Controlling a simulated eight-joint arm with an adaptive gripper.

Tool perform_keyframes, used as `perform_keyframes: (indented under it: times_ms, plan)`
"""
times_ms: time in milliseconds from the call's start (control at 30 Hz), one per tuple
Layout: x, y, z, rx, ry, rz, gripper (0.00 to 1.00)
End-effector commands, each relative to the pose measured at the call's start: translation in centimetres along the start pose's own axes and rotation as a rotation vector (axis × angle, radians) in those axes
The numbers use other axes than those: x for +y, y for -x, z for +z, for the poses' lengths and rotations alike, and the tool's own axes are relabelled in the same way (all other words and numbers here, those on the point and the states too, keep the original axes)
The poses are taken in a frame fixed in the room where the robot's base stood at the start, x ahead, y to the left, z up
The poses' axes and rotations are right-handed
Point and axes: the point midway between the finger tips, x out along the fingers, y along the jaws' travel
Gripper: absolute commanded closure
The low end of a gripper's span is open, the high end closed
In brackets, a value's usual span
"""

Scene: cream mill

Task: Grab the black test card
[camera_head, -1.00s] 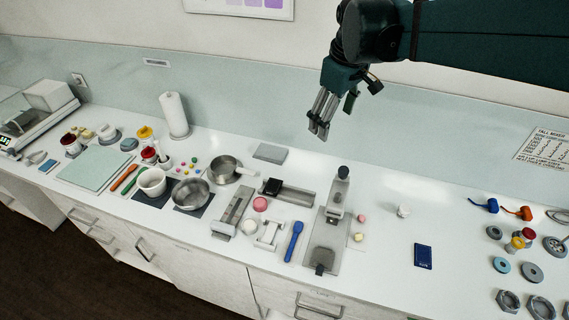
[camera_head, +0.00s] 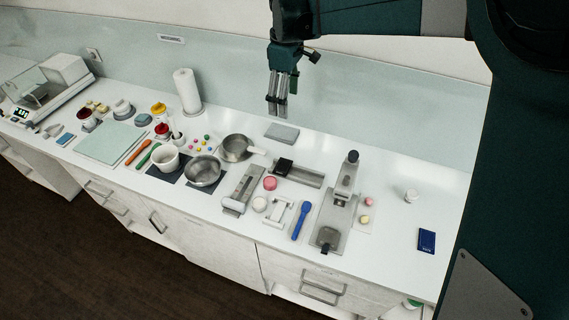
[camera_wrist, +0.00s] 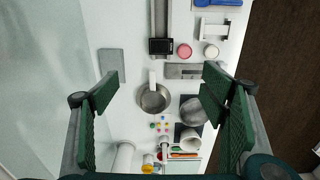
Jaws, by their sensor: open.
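A dark navy card (camera_head: 427,240) with small light print lies flat on the counter at the right in the head view; it looks blue-black, and it is outside the wrist view. A black square piece (camera_head: 284,164) sits on a grey rail at mid-counter; it also shows in the wrist view (camera_wrist: 161,46). I cannot tell for certain which is the black test card. My gripper (camera_head: 277,112) is open and empty, pointing down above the back of the counter, well left of the navy card. Its two green-padded fingers stand wide apart in the wrist view (camera_wrist: 160,108).
A grey slab (camera_head: 282,132) lies below my gripper. Pans, a microscope-like stand (camera_head: 338,205), a blue spoon (camera_head: 301,220) and small jars crowd the middle. A paper towel roll (camera_head: 187,91) stands at the back left. Counter around the navy card is mostly clear.

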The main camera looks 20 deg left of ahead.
Motion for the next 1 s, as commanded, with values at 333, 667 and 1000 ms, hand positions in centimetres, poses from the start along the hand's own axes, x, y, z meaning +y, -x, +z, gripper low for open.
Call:
perform_keyframes:
  times_ms: [333, 667, 1000]
  plan:
    - [-0.1, -6.1, -1.0, -0.006, 0.024, -0.007, 0.28]
    - [-0.1, -17.0, -0.9, -0.005, 0.023, -0.007, 0.28]
    - [-0.2, -23.9, -0.8, -0.005, 0.023, -0.007, 0.28]
